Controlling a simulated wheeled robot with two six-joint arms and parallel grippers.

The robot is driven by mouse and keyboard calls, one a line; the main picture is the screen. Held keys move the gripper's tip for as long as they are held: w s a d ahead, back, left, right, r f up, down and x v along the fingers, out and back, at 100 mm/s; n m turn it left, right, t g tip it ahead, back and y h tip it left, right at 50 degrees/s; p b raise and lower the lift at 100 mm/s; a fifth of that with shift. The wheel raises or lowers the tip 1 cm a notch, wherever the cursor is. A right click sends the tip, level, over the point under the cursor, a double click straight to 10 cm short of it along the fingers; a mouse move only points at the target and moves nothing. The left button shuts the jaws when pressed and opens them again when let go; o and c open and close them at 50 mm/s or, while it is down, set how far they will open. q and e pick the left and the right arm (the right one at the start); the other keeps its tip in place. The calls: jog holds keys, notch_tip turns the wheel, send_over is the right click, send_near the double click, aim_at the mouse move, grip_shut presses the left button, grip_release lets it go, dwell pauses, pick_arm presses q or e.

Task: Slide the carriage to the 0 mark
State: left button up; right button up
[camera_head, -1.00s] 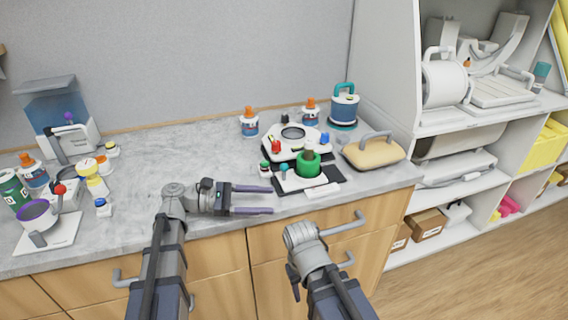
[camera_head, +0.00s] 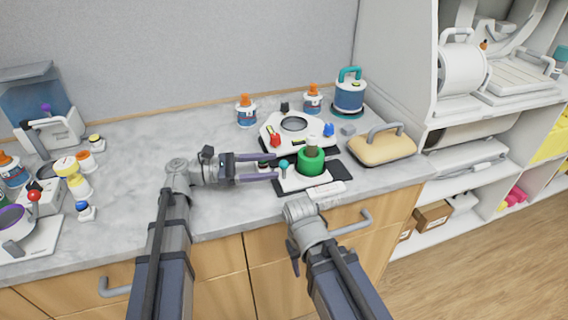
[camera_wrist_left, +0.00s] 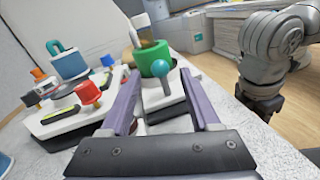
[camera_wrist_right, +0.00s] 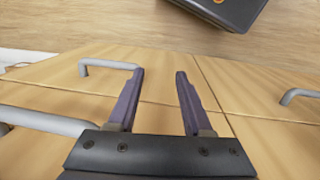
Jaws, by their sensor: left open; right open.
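A small device on a black mat (camera_head: 338,172) has a white base (camera_head: 300,182), a green ring (camera_head: 311,160) with a grey post in it, and a teal ball knob (camera_head: 284,164). I cannot tell for sure which part is the carriage, and no 0 mark is readable. My left gripper (camera_head: 277,168) is open, its fingers pointing at the knob. In the left wrist view the knob (camera_wrist_left: 163,68) shows between the fingertips, with the green ring (camera_wrist_left: 153,57) just beyond. My right gripper (camera_wrist_right: 160,72) is open and empty, in front of the wooden cabinet doors.
A white instrument with a red knob (camera_head: 275,140) stands just behind the device. A tan block with a grey handle (camera_head: 381,149) is to its right. Bottles and a teal-handled canister (camera_head: 349,95) stand behind.

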aim_at(284, 164)
pick_arm(q)
jog(key=shift+w+d, duration=0.15)
jog(key=shift+d, duration=1)
jog(key=shift+w+d, duration=0.1)
jog(key=shift+d, duration=1.05)
grip_shut()
